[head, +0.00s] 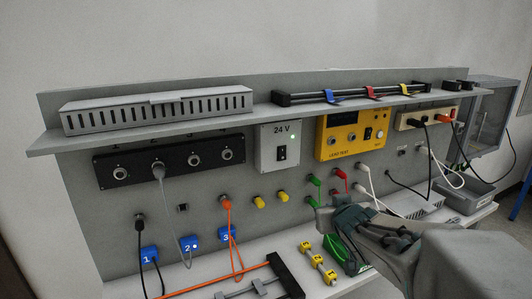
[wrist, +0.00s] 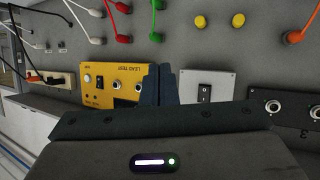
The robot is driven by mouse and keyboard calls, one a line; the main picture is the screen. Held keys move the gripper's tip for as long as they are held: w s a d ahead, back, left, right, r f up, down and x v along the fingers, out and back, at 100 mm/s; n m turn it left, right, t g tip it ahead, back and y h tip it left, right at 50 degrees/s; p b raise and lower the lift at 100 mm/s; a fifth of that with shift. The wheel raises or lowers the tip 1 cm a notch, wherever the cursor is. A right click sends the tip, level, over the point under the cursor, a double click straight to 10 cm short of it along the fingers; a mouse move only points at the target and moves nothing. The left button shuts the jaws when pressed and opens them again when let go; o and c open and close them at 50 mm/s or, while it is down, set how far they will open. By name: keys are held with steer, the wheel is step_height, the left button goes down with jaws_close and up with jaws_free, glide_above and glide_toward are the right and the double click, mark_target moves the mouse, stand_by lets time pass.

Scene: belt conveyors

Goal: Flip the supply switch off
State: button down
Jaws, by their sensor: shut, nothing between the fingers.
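The supply box (head: 268,157), a pale grey panel marked 24 V, is on the upright board left of the yellow tester. In the wrist view, which is upside down, the shut fingers (wrist: 159,72) stand between the yellow tester and the grey supply panel (wrist: 221,84). The switch (wrist: 204,93) shows there just right of the fingers. Its rocker position is too small to tell.
The yellow LEAD TEST unit (head: 341,147) is right of the box. A black socket panel (head: 126,168) is to its left. Yellow plugs (head: 258,202) and green, red and white leads hang below. A shelf (head: 235,126) juts out above the panels.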

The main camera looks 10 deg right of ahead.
mark_target(282, 158)
steer(key=w+a+r+n+t+y+p, duration=0.2)
steer(key=w+a+r+n+y, duration=0.1)
steer(key=r+y, duration=0.3)
steer(key=shift+w+a+r+n+t+y, duration=0.25)
steer(key=shift+a+r+n+t+y, duration=0.05)
steer(key=shift+a, duration=0.05)
steer(key=shift+w, duration=0.1)
steer(key=p+x, duration=0.2)
steer(key=x, duration=1.2)
steer(key=shift+f, duration=0.1)
